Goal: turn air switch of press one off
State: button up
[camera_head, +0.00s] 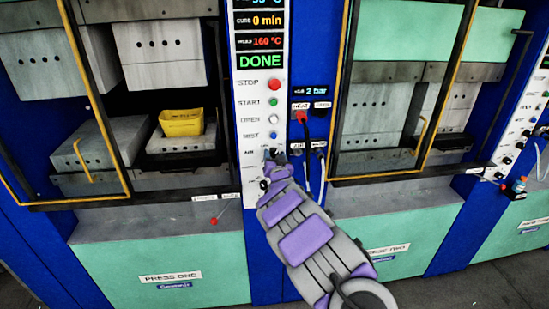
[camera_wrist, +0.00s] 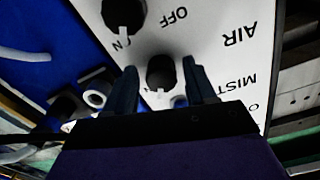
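The air switch of press one is a black rotary knob (camera_wrist: 160,72) on the white control panel (camera_wrist: 215,55), beside the AIR label. In the wrist view it stands between the two fingers of my gripper (camera_wrist: 161,88). The fingers are apart, one on each side of the knob, with no clear contact visible. OFF and partly hidden ON lettering shows near the knob; its setting is hard to read. In the head view my gripper (camera_head: 272,160) is at the panel's lower part and mostly hides the switch. Press one (camera_head: 160,265) is at left.
Another black knob (camera_wrist: 125,14) is close by on the panel. A red stop button (camera_head: 274,84) and other buttons are above my gripper. Cables hang from the connectors (camera_head: 302,116) at right. A yellow part (camera_head: 181,122) sits inside press one. Press two (camera_head: 400,225) is at right.

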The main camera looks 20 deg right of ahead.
jog(key=c, duration=0.9)
jog(key=shift+f+n+b, duration=0.15)
jog(key=shift+n+b, duration=0.15)
jog(key=shift+b, duration=0.05)
jog(key=shift+f+n+b, duration=0.15)
jog(key=shift+n+b, duration=0.35)
jog(key=shift+b, duration=0.15)
jog(key=shift+d+n+b, duration=0.1)
jog(key=shift+n+b, duration=4.45)
jog(key=shift+n, duration=0.55)
